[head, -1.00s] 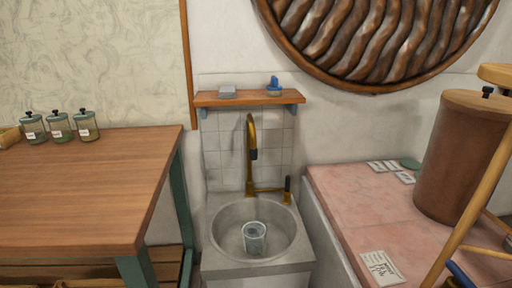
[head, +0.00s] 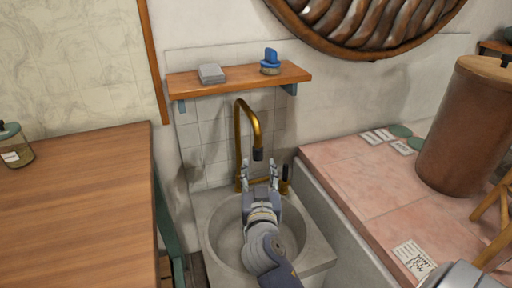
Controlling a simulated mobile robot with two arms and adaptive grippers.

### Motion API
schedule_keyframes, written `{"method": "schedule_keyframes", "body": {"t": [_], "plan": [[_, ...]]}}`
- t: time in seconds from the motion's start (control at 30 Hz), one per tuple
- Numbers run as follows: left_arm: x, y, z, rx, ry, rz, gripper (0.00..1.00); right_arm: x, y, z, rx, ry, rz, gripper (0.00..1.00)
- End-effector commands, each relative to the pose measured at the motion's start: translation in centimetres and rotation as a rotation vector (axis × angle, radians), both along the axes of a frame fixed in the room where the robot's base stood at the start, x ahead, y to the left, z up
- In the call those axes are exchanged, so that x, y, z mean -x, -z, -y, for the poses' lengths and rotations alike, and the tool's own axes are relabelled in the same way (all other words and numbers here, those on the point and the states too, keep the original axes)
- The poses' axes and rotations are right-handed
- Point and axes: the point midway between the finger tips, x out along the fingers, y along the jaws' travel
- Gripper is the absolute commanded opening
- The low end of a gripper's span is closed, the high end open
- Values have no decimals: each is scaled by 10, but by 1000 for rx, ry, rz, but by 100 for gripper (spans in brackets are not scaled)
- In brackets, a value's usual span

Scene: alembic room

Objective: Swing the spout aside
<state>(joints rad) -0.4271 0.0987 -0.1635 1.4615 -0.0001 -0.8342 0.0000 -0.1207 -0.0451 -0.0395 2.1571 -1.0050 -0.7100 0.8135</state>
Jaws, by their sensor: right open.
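The brass gooseneck spout (head: 238,125) rises behind the sink and curves over to a black nozzle (head: 258,154) that hangs down on the right of its column. My right gripper (head: 259,165) reaches in from the bottom, over the basin, fingers up and spread apart. The nozzle appears just above and between the fingertips in the picture; I see no clear contact and cannot judge the depth gap. The gripper hides part of the tap's base. A dark tap handle (head: 284,180) stands just right of the fingers. My left gripper is out of view.
The concrete sink basin (head: 226,225) is below my right arm. A wooden shelf (head: 240,79) holding a grey block (head: 211,73) and a blue-topped item (head: 270,62) is above. A wooden table (head: 75,210) flanks the left, a pink counter (head: 375,190) the right.

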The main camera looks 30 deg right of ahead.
Motion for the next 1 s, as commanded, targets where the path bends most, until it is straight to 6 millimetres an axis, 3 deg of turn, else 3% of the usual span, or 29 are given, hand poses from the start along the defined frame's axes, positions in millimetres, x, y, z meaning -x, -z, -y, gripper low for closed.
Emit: {"method": "schedule_keyframes", "body": {"t": [0.4,0.6,0.87,0.9,1.0], "plan": [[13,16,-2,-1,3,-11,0,-64,-1,40,3,1,-2,45],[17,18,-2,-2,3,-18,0,-77,0,48,0,0,-1,45],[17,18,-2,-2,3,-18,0,-78,0,48,-1,0,-3,45],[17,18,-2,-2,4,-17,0,-78,0,48,-1,0,-3,42],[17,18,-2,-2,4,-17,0,-78,0,48,-1,0,-3,20]]}}
